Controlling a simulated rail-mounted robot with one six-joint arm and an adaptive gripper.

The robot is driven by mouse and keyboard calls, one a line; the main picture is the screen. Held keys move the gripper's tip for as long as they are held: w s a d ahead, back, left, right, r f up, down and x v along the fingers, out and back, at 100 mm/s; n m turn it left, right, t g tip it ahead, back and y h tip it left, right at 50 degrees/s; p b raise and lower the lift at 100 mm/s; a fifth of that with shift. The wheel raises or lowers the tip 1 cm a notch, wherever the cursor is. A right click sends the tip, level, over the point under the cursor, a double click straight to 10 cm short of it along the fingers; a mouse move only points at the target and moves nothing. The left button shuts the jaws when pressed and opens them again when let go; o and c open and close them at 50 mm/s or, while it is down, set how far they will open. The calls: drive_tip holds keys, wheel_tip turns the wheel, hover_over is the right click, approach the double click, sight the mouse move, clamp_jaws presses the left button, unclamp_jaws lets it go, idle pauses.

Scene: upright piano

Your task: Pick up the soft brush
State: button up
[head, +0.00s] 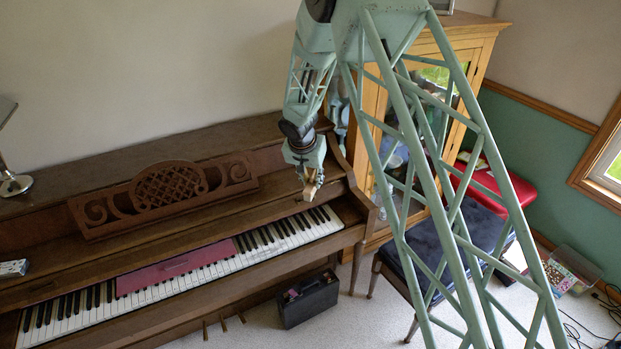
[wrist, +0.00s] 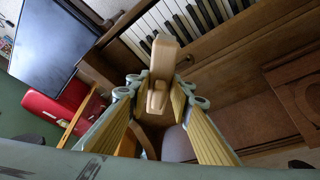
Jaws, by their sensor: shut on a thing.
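The soft brush shows as a pale wooden piece (wrist: 165,58) between the fingers in the wrist view. My gripper (wrist: 161,92) is shut on it, with one yellow-lined finger on each side. Its bristles cannot be made out. In the head view my gripper (head: 309,176) hangs over the right end of the piano, with the pale brush (head: 309,191) small at its tip. It appears just above the wooden ledge behind the keys; whether it touches there I cannot tell.
The upright piano keyboard (head: 290,228) runs below, with a red cloth strip (head: 175,268) over some keys. The carved music stand (head: 170,190) is left of my gripper. A glazed cabinet (head: 460,60) and dark-topped bench (head: 450,240) stand right. A black case (head: 308,300) sits on the floor.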

drive_tip(key=shift+s+d, duration=0.15)
drive_tip(key=shift+s, duration=0.5)
drive_tip(key=shift+o, duration=1.4)
drive_tip(key=shift+c, duration=0.7)
drive_tip(key=shift+d, duration=0.1)
